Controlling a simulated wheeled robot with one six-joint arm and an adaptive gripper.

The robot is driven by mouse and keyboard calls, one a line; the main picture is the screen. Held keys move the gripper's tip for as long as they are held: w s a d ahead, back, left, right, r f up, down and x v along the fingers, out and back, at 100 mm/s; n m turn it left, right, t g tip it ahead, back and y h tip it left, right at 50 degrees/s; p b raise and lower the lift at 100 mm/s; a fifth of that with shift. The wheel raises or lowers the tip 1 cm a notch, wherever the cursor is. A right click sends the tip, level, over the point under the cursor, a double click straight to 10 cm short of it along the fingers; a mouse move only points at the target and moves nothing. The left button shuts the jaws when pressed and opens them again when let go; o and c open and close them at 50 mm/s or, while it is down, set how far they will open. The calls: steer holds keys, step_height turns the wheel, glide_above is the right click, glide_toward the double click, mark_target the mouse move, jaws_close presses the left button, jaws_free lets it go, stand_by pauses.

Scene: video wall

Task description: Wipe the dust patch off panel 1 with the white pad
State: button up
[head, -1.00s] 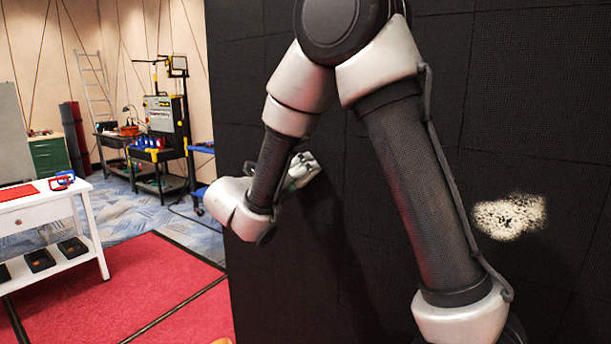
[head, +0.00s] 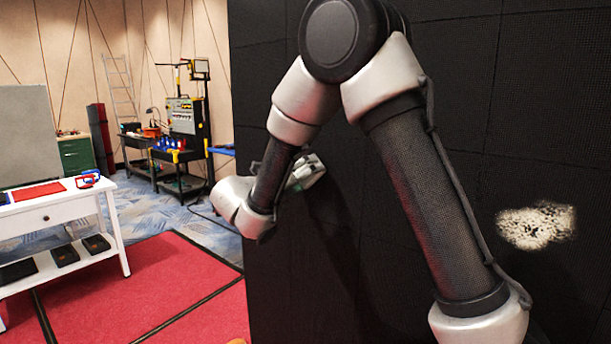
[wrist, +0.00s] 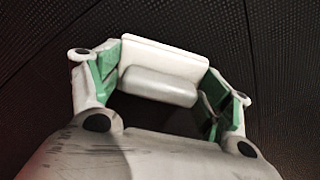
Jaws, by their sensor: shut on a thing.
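A pale, speckled dust patch (head: 537,226) shows on the black panel wall (head: 545,110) at the right of the head view, to the right of my arm. My gripper (head: 305,172) is near the wall at the left of my arm, well apart from the patch. In the wrist view my gripper (wrist: 168,92) has its green-lined fingers shut on the white pad (wrist: 165,60), with a grey grip block (wrist: 158,87) on its near side. The pad faces the black wall; I cannot tell whether it touches. No panel number is readable.
A white table (head: 62,217) with a red mat and black trays stands at the left on red carpet (head: 150,292). Black workbenches (head: 180,160) and a ladder (head: 122,90) stand at the back.

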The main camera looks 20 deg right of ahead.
steer(key=shift+v, duration=2.95)
steer(key=shift+a, duration=0.1)
steer(key=shift+v, duration=1.45)
